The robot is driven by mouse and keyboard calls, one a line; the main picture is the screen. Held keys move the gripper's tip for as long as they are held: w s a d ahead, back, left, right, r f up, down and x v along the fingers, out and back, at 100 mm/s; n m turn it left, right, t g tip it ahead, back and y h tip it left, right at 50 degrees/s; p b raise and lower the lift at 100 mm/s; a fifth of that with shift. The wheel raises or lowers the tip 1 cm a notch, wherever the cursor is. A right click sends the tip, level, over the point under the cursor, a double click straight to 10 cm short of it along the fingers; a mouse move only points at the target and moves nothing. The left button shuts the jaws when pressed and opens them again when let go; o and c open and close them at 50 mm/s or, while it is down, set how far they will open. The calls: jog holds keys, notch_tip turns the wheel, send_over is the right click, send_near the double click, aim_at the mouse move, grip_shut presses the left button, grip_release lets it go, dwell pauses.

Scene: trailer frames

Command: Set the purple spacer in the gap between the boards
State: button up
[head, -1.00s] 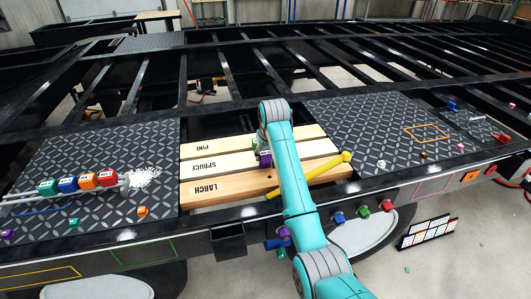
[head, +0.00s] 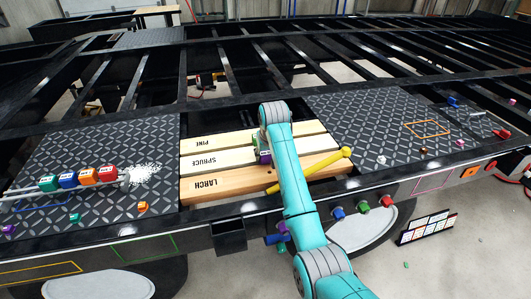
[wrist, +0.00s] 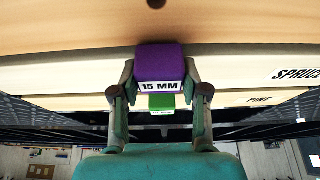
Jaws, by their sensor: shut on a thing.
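My gripper (wrist: 161,92) is shut on the purple spacer (wrist: 160,64), which has a white "15 MM" label. In the head view the purple spacer (head: 264,157) shows beside my arm, at the line between the spruce board (head: 215,161) and the larch board (head: 230,181). I cannot tell how deep it sits there. A green spacer (wrist: 161,102) stands just beyond it, at the line between spruce and the pine board (head: 205,142); it is partly hidden. My arm covers the right part of the boards and most of the gripper in the head view.
A yellow mallet (head: 318,168) lies across the larch board's right end. Red, orange, blue and green blocks (head: 85,178) sit in a row on the left tread plate (head: 95,150). Another tread plate (head: 365,125) flanks the boards on the right. Coloured knobs (head: 363,206) line the front rail.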

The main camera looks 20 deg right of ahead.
jog(key=shift+f, duration=0.2)
jog(key=o, duration=1.2)
jog(key=v, duration=1.2)
jog(key=shift+s, duration=0.1)
